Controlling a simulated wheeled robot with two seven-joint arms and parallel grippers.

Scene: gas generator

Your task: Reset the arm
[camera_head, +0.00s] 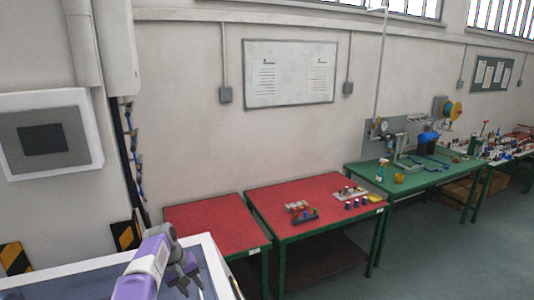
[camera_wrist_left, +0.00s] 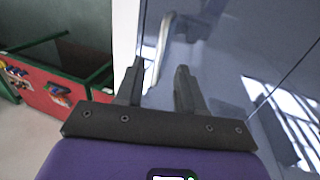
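My left gripper (camera_head: 184,281) is on a purple and white arm low in the head view, above a white-edged unit (camera_head: 75,268) with a grey-blue surface. In the left wrist view the two dark fingers of my left gripper (camera_wrist_left: 158,76) stand apart with nothing held between them. A glossy grey-blue panel (camera_wrist_left: 225,50) with a pale curved handle (camera_wrist_left: 163,40) lies beyond the fingers; I cannot tell whether they touch. My right gripper is in neither view.
Two red-topped tables (camera_head: 217,228) with green legs stand past the unit; the right one carries small parts (camera_head: 299,212). A green workbench (camera_head: 420,178) is further right. A grey wall box (camera_head: 48,133) hangs at left. Floor (camera_head: 440,250) is clear at lower right.

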